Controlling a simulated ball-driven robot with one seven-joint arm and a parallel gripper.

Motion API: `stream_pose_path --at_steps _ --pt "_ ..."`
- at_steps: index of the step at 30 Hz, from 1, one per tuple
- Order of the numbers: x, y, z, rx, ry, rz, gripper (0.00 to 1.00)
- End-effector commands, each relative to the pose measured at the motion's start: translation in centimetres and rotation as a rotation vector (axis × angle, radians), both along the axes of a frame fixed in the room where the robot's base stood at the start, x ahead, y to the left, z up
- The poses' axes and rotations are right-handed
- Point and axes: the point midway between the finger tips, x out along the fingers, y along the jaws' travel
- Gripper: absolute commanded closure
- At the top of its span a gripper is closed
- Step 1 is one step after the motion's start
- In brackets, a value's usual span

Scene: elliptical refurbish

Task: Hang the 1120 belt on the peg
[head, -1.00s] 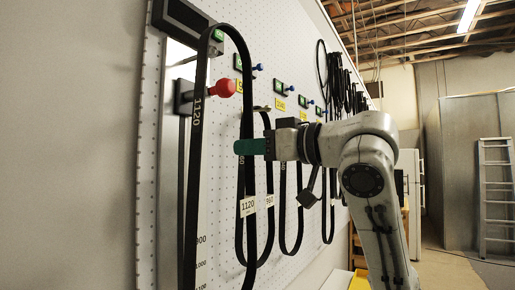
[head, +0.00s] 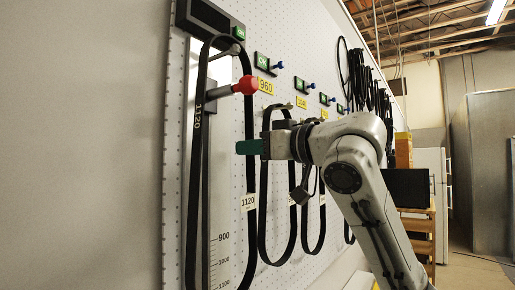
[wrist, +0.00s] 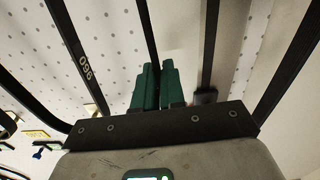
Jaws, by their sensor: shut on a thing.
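The black 1120 belt (head: 196,120) is a long loop with its number printed on the left strand. In the head view its top lies at a grey upper pin (head: 232,50) on the gauge, and a white 1120 tag (head: 248,202) sits on its right strand. My gripper (head: 250,147) has green fingers shut on that right strand, below the red knob (head: 245,85). In the wrist view the closed green fingers (wrist: 153,85) have a black strand (wrist: 149,35) running down between them. The lower end of the loop is out of view. I cannot tell which peg is the 1120 one.
Blue-tipped pegs with green displays and yellow labels, the nearest reading 960 (head: 265,86), line the white pegboard. Belts (head: 268,200) hang close to my gripper. A gauge scale (head: 223,250) stands below the pin.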

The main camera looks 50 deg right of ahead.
Motion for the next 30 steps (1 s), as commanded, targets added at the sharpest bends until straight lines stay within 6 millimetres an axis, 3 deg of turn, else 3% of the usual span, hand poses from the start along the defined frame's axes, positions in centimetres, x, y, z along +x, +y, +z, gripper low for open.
stream_pose_path --at_steps 11,30 --pt "1.7 0.1 -1.0 0.0 -0.001 0.001 1.0" --pt "1.8 0.1 -1.8 0.0 -0.001 0.0 1.0"
